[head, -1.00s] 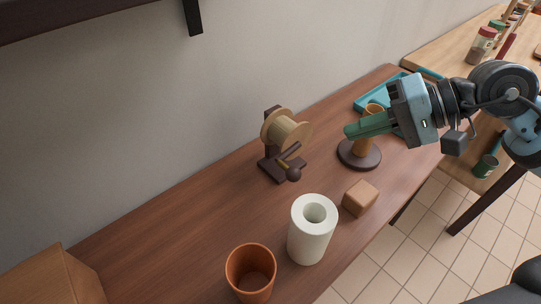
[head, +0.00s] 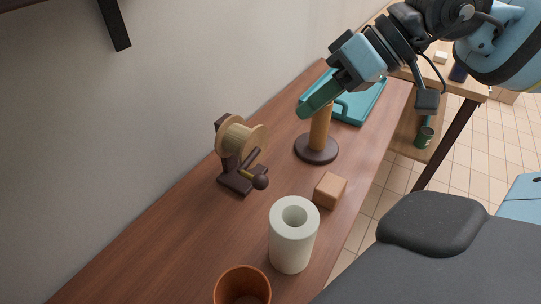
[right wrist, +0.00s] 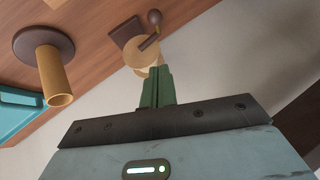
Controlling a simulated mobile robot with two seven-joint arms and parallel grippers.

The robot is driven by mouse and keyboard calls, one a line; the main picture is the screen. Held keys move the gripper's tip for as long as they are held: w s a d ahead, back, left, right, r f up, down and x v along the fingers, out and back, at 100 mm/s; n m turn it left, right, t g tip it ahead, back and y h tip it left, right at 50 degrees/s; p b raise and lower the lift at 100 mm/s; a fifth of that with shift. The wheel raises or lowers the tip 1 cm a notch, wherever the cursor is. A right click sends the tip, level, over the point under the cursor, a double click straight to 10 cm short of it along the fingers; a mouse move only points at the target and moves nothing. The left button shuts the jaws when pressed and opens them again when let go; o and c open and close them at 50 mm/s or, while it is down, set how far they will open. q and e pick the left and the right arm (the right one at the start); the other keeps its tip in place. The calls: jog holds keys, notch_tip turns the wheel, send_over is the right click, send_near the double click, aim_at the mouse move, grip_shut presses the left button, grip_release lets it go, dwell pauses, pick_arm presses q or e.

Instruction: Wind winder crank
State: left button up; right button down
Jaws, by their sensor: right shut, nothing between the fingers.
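The winder (head: 240,137) stands on the brown table, with a pale wooden spool on a dark upright and base. Its crank ends in a dark round knob (head: 260,182) on the near right side. In the right wrist view the spool (right wrist: 143,58) is just beyond the fingertips, with the knob (right wrist: 154,17) above it. My right gripper (head: 304,112), with green fingers, is shut and empty. It is in the air right of the winder, apart from the crank, pointing down and left. My left gripper is not in view.
A wooden post on a dark round base (head: 317,150) stands under my right gripper. A wooden block (head: 330,190), white hollow cylinder (head: 291,245) and orange cup (head: 242,290) are nearer. A teal tray (head: 362,105) is behind. A dark shelf bracket (head: 113,22) hangs at upper left.

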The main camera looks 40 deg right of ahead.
aim_at(252, 153)
pick_arm(q)
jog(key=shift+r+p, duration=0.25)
jog(key=shift+p, duration=0.05)
pick_arm(e)
jog(key=w+a+f, duration=0.2)
jog(key=a+f, duration=0.3)
jog(key=f, duration=0.4)
jog(key=shift+w+a+f, duration=0.3)
jog(key=shift+a+f, duration=0.1)
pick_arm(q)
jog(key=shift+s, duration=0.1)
